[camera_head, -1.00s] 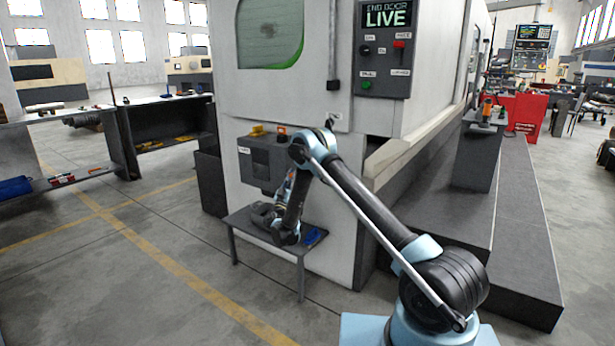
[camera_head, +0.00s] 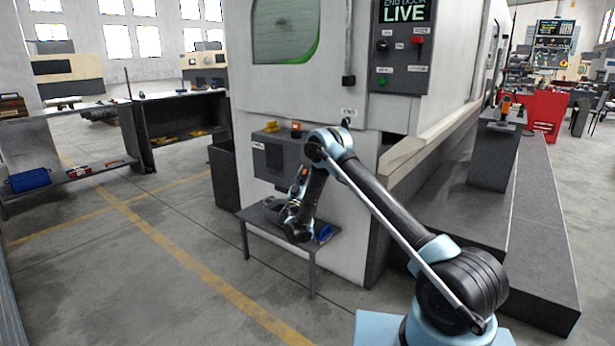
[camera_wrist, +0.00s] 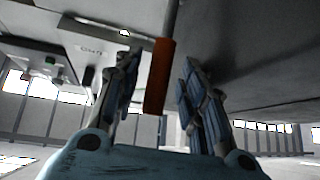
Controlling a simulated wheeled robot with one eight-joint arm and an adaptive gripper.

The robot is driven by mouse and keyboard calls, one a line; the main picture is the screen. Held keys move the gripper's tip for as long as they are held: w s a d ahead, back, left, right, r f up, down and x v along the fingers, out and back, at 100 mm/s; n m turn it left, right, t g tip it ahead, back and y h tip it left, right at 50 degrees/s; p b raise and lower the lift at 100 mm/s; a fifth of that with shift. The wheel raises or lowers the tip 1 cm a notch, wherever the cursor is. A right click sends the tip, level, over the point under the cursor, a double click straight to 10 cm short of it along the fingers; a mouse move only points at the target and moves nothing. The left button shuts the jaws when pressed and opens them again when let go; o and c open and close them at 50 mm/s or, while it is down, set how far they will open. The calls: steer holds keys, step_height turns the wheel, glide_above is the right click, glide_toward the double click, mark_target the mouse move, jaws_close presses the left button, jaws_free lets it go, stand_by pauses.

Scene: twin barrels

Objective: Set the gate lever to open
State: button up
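In the wrist view, a lever with an orange-brown handle (camera_wrist: 158,75) on a thin grey rod hangs between my gripper's two fingers. My gripper (camera_wrist: 154,82) is open, with a finger on each side of the handle and visible gaps to both. In the head view, my gripper (camera_head: 301,184) is at the front of the grey box (camera_head: 270,160) on the machine's lower wall, above a small table. A small orange patch shows near the fingers there, but the lever is too small and covered to make out. I cannot read the lever's setting.
The small grey table (camera_head: 258,224) stands under the box with a blue item (camera_head: 324,232) on it. A control panel (camera_head: 402,45) reading LIVE is on the machine above. A dark bin (camera_head: 222,172) stands left of the box. The floor in front is clear.

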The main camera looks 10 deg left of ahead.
steer(key=v, duration=1.2)
